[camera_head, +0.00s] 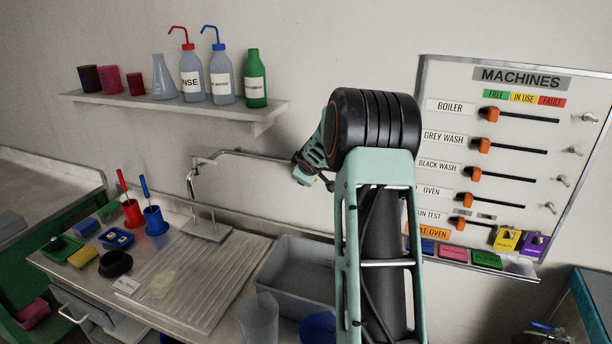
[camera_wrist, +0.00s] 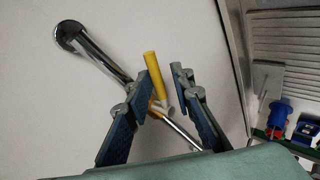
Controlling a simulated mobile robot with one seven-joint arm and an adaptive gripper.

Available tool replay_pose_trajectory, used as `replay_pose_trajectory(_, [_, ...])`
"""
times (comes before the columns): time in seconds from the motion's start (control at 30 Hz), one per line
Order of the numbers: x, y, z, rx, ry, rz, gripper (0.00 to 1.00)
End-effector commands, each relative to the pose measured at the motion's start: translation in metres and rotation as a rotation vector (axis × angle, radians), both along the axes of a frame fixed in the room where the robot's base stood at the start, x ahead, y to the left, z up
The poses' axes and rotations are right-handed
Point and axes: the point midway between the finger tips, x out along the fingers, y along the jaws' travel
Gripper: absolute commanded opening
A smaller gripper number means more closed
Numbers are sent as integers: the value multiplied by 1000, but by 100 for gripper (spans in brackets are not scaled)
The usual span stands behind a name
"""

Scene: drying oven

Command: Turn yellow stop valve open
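The yellow stop valve handle (camera_wrist: 154,75) shows in the wrist view as a short yellow bar on a chrome pipe (camera_wrist: 100,57). More yellow shows lower on the pipe, partly hidden by the left finger. My gripper (camera_wrist: 163,72) is open, with a finger on each side of the handle. The handle lies close to the left finger, with a visible gap to the right finger. I cannot tell whether the left finger touches it. In the head view the valve is hidden, and little of my gripper (camera_head: 310,165) shows beside my arm.
A shelf (camera_head: 190,107) with bottles is above left. The machines board (camera_head: 580,75) is at right. In the wrist view, the pipe ends at a round wall flange (camera_wrist: 69,36).

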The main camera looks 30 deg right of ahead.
Motion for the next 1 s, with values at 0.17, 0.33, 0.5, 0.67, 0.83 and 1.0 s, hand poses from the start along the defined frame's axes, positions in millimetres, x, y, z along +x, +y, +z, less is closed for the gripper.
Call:
replay_pose_trajectory(0.17, [1, -1, 2, -1, -3, 0, 24])
replay_pose_trajectory(0.33, [-2, 1, 4, -1, -3, 0, 24])
replay_pose_trajectory(0.5, [-14, 6, 15, -1, -3, 0, 24])
replay_pose_trajectory(0.67, [-30, 12, 29, -1, -3, 0, 24])
replay_pose_trajectory(0.83, [-46, 18, 41, 0, -3, -2, 24])
replay_pose_trajectory(1.0, [-55, 22, 48, 0, -1, -1, 24])
